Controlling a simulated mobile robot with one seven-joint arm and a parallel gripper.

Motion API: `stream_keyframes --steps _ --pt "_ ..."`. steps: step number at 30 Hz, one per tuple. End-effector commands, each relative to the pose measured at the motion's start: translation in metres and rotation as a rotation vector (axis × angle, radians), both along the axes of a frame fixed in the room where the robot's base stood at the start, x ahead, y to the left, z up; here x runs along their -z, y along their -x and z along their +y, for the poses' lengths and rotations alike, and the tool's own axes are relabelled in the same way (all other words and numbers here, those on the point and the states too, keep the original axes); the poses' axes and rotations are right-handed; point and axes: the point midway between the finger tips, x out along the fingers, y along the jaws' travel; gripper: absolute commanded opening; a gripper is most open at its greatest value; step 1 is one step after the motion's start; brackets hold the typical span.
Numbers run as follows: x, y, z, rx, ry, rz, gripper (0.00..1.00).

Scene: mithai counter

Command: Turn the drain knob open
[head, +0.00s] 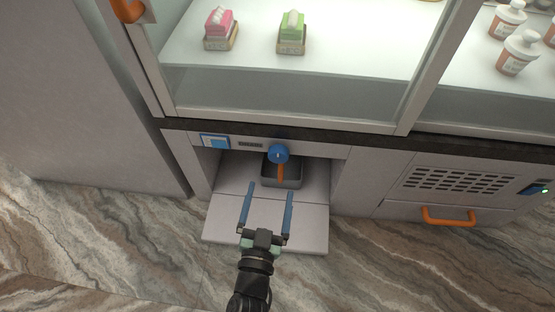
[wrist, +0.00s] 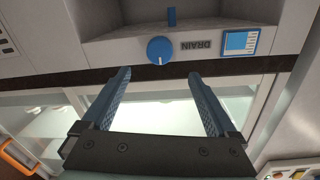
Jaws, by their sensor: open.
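The drain knob is a round blue dial (head: 278,153) on the front panel under the glass case. In the wrist view the knob (wrist: 160,50) has a white mark at its lower edge. The DRAIN label (wrist: 196,47), upside down, is beside it. My gripper (head: 268,190) is open and empty, below and in front of the knob in the head view. In the wrist view the gripper (wrist: 160,75) has its two blue fingers spread wide. The knob lies beyond the tips, near the middle of the gap, apparently not touched.
An orange piece (head: 281,174) hangs below the knob over a grey tray (head: 295,182) in an open recess. A lowered flap (head: 308,232) extends in front. A blue-and-white card (head: 214,141) is left of the knob. An orange handle (head: 449,217) sticks out at the right.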

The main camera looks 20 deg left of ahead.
Motion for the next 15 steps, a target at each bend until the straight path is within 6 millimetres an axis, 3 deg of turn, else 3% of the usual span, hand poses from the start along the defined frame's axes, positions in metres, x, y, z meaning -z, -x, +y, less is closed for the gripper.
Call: stream_keyframes --steps 6,15 --pt "0.002 -0.049 0.011 0.002 -0.002 -0.004 0.93" --pt "0.001 -0.09 0.02 0.001 0.001 -0.002 0.93"
